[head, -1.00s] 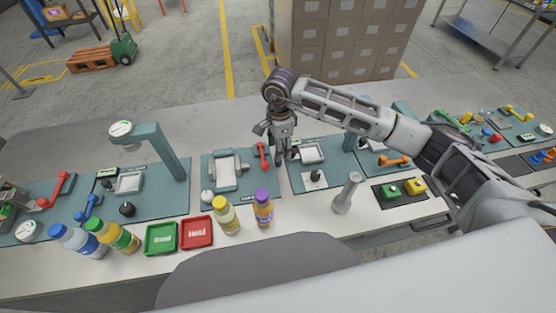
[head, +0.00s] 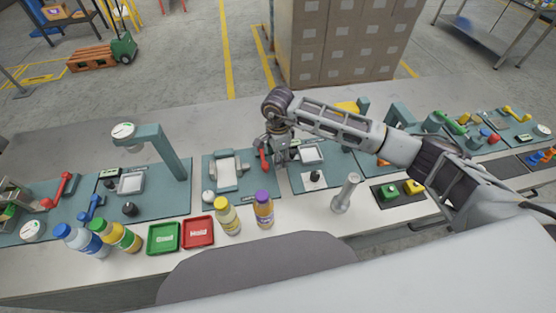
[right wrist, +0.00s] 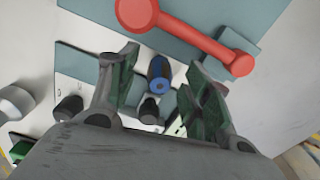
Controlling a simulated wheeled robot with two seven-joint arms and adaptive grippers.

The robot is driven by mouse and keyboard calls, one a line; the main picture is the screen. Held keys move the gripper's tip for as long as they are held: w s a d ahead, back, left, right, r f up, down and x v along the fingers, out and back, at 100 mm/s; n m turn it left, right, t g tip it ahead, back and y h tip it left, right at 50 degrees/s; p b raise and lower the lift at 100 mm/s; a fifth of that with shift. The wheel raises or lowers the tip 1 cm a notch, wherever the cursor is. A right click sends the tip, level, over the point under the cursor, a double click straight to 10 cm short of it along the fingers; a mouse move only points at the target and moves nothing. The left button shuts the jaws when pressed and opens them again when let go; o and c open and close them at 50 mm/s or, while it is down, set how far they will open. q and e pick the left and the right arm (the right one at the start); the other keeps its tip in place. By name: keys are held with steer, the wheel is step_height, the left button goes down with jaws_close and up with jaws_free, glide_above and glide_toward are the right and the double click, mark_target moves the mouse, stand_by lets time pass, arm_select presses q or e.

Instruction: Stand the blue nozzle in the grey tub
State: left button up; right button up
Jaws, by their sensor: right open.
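The blue nozzle (right wrist: 159,76) shows in the right wrist view as a short blue cylinder with a dark upper part, between the two fingers of my right gripper (right wrist: 161,72). The fingers are open, with a gap on either side of it. In the head view my right gripper (head: 279,156) is low over the teal stations beside a red lever (head: 264,160), and the nozzle is hidden there. I cannot pick out the grey tub for certain in either view. My left gripper is not in view.
The red lever also shows close to the fingers in the right wrist view (right wrist: 190,38).

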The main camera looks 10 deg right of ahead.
steer(key=shift+f, duration=0.2)
steer(key=shift+c, duration=0.7)
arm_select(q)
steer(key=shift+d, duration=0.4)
arm_select(e)
jaws_close()
